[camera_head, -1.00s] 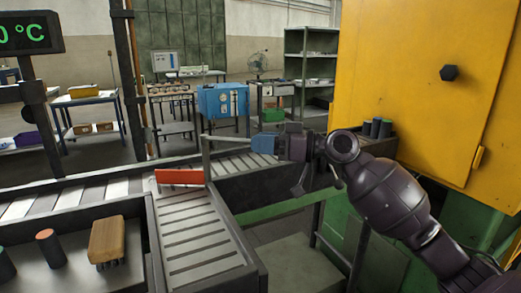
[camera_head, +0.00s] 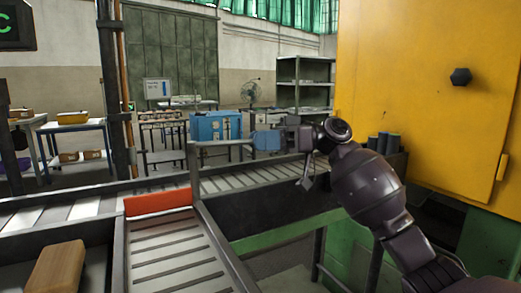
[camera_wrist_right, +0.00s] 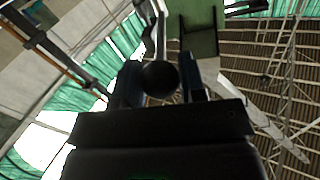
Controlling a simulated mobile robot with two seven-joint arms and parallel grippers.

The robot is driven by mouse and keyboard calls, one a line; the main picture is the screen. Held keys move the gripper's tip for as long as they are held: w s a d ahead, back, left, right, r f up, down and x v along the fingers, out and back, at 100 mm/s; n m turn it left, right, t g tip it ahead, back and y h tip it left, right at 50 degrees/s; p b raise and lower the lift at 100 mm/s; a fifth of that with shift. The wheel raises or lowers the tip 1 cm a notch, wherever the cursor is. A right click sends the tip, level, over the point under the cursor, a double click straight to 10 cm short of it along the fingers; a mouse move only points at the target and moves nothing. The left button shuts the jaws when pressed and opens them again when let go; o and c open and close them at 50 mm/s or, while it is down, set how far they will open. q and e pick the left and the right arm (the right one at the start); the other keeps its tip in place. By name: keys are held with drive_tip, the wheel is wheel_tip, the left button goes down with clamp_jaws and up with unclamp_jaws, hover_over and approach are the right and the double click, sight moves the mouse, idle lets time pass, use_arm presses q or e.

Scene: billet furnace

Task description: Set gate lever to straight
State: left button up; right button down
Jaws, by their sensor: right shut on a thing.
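The gate lever (camera_head: 222,144) is a thin grey bar reaching right from an upright post beside the roller conveyor. The orange-red gate plate (camera_head: 158,202) stands across the head of the near roller lane, left of the post. My right gripper (camera_head: 265,141), with blue fingers, is at the lever's right end. In the right wrist view, the dark round lever knob (camera_wrist_right: 160,78) sits between the fingers of my right gripper (camera_wrist_right: 162,85), which is shut on it. The fingers hide the knob in the head view. My left gripper is not in view.
A yellow cabinet (camera_head: 420,90) stands close on the right, with dark cylinders (camera_head: 382,142) beside it. The near roller lane (camera_head: 170,250) is clear. A blue box (camera_head: 215,126) and shelves stand behind.

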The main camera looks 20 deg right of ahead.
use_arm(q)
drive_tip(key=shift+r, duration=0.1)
use_arm(e)
drive_tip(key=shift+w, duration=0.25)
drive_tip(key=shift+r+g, duration=0.1)
drive_tip(key=shift+g, duration=0.3)
drive_tip(key=c, duration=0.7)
unclamp_jaws()
drive_tip(key=shift+w, duration=0.1)
use_arm(q)
drive_tip(key=p, duration=0.1)
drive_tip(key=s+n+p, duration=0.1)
drive_tip(key=p, duration=0.1)
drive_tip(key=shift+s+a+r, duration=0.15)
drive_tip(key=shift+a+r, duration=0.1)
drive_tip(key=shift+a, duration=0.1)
use_arm(e)
wheel_tip(320, 180, up, 20)
